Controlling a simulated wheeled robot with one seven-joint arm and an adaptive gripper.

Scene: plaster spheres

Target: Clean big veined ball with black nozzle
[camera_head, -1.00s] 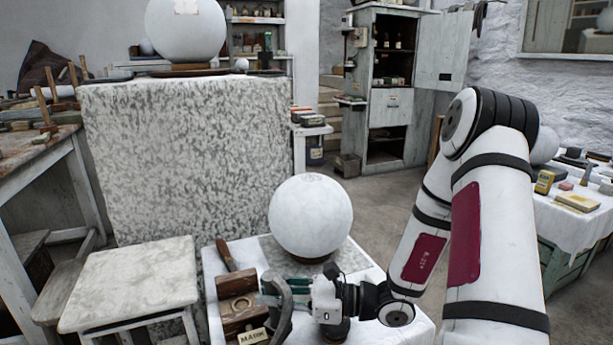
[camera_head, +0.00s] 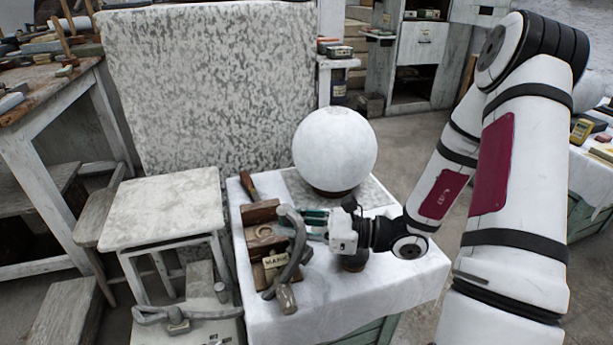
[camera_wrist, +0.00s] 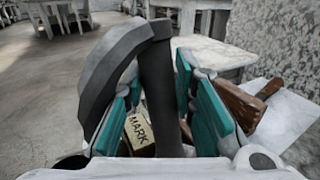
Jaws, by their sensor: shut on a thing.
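A big white ball (camera_head: 335,150) sits on a brown ring stand on the cloth-covered table (camera_head: 390,278); veins are not clear on it at this size. My gripper (camera_head: 306,224) is low over the table, in front of the ball and apart from it. In the wrist view, my gripper's teal pads (camera_wrist: 165,100) stand either side of a dark upright nozzle-like piece (camera_wrist: 160,95) joined to a curved grey part (camera_wrist: 118,68). The curved grey part also shows in the head view (camera_head: 296,247). Its lower end is hidden in the wrist view.
A wooden block (camera_head: 262,232) and a "MARK" label (camera_head: 275,261) lie close beside the gripper. A pale stool (camera_head: 165,205) stands left, with a clamp-like tool (camera_head: 177,318) below it. The table's front right is clear.

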